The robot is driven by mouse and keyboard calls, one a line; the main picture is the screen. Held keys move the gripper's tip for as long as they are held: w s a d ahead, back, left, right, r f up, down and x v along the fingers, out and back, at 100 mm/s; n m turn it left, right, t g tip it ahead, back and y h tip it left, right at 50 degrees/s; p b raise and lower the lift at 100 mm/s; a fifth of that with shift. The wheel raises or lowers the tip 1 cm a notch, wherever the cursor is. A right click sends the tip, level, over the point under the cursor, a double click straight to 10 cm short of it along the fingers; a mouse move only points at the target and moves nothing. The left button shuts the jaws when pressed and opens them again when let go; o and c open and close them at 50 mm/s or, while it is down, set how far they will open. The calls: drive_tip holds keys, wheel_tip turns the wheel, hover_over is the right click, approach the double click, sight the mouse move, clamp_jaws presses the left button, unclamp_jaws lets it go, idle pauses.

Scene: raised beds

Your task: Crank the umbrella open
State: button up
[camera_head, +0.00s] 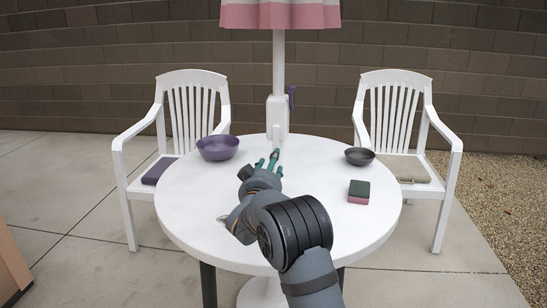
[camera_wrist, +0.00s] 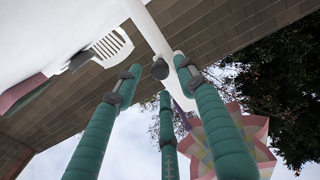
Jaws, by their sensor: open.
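The umbrella's white pole (camera_head: 279,70) rises from the table, with a pink and white canopy (camera_head: 280,14) cut off by the top edge. The wrist view shows the canopy (camera_wrist: 250,145) from below, drawn in with pointed folds. My gripper (camera_head: 270,158) has teal fingers, spread and empty, over the table in front of the housing, apart from the handle. In the wrist view, my fingers (camera_wrist: 160,80) partly cover the pole and housing.
The round white table (camera_head: 200,205) holds a purple bowl (camera_head: 217,148) at left, a dark bowl (camera_head: 359,156) and a green and pink sponge (camera_head: 359,191) at right. White chairs (camera_head: 190,100) stand behind on both sides. A brick wall (camera_head: 130,50) closes the back.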

sight(275, 142)
drive_tip(key=shift+w+d, duration=0.2)
drive_tip(key=shift+w, duration=1.9)
drive_tip(key=c, duration=0.3)
clamp_jaws()
